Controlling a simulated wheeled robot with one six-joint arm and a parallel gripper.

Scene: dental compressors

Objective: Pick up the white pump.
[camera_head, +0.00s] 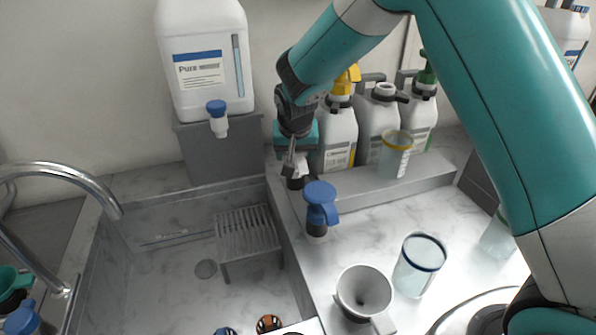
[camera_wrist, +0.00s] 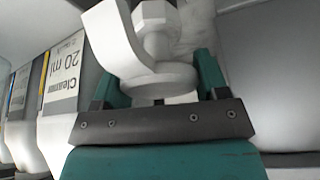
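The white pump fills the top middle of the wrist view (camera_wrist: 155,50), with a curved spout, a nut-like top and a round flange. In the head view a small white part of it (camera_head: 302,166) shows under my gripper, above a dark base. My gripper (camera_head: 295,160) is at the counter's back edge, left of the bottles. In the wrist view its two teal fingers (camera_wrist: 157,88) stand on either side of the flange, close to its edges. Whether they press on it cannot be told. The pump's lower part is mostly hidden.
A blue pump (camera_head: 320,208) stands just in front. Several bottles (camera_head: 338,135) stand on the grey shelf to the right, with a yellow-rimmed cup (camera_head: 395,155) before them. A large white canister (camera_head: 205,65) is at the left, behind the sink. A grey funnel cup (camera_head: 363,292) and a clear cup (camera_head: 418,266) are nearer.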

